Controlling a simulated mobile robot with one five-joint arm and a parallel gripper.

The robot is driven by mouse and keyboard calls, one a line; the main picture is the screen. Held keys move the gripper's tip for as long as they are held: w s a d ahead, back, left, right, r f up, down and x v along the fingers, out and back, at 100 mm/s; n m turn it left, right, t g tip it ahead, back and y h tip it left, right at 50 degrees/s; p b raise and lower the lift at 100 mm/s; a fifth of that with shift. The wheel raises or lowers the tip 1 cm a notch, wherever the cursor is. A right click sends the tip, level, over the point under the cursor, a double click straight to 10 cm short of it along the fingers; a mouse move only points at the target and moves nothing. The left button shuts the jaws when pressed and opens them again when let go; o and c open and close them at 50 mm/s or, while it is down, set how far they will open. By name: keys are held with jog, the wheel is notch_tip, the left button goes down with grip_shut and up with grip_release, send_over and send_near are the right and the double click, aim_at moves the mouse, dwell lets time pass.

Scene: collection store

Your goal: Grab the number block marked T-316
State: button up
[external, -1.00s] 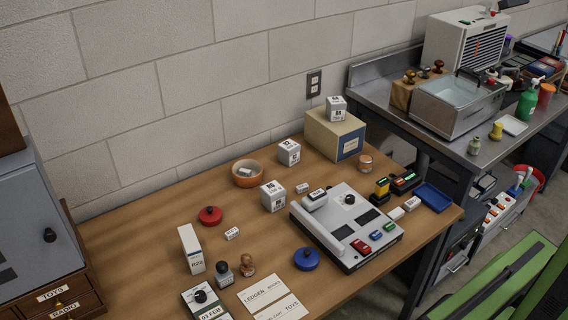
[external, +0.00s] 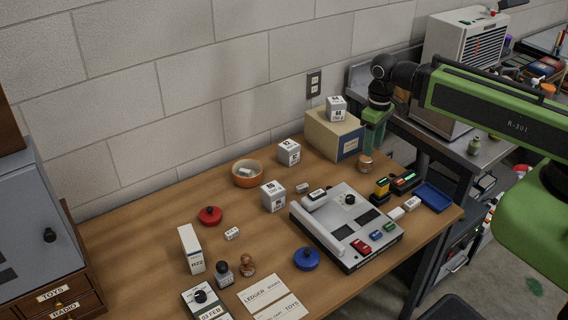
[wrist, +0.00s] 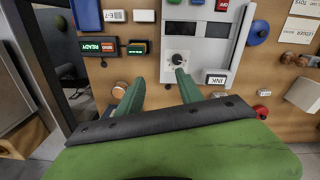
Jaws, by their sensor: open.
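Several small white blocks lie on the wooden table, and I cannot surely read T-316 on any. Two lie beside the grey machine, a right one (external: 412,203) and a left one (external: 396,213). In the wrist view they are at the top, one with dark lettering (wrist: 115,16) and one with a blank face (wrist: 145,16). Another block (external: 302,188) lies behind the machine, and one (external: 232,233) near the red lid. My gripper (external: 374,142) hangs above the table's back right; in the wrist view its green fingers (wrist: 158,86) are apart and empty.
The grey machine (external: 343,228) fills the table's middle right. A copper jar (external: 365,163), a lit green-display unit (external: 405,181) and a blue tray (external: 433,197) stand near my gripper. A tan box (external: 322,134) with a cube on top stands at the back. The front right edge is open.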

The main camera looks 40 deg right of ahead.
jog(key=w+d, duration=0.4)
jog(key=d, duration=0.7)
jog(key=w+a+f+n+y+b, duration=0.2)
jog(key=w+a+n+b, duration=0.1)
jog(key=w+a+n, duration=0.8)
jog(key=n+y+b, duration=0.1)
jog(key=n+b, duration=0.5)
jog(key=b, duration=1)
send_over(232, 230)
jog(key=d, duration=0.2)
jog(key=shift+g, duration=0.3)
jog(key=d+x, duration=0.1)
jog(key=x, duration=0.4)
jog(key=d+x, duration=0.1)
jog(key=x, duration=0.4)
jog(key=w+d+f+x, duration=0.1)
jog(key=x, duration=0.4)
jog(key=shift+d, duration=0.1)
jog(key=shift+f, duration=0.25)
jog(key=shift+r, duration=0.1)
jog(key=b+x, duration=0.5)
jog(key=shift+f, duration=0.2)
jog(key=shift+r, duration=0.2)
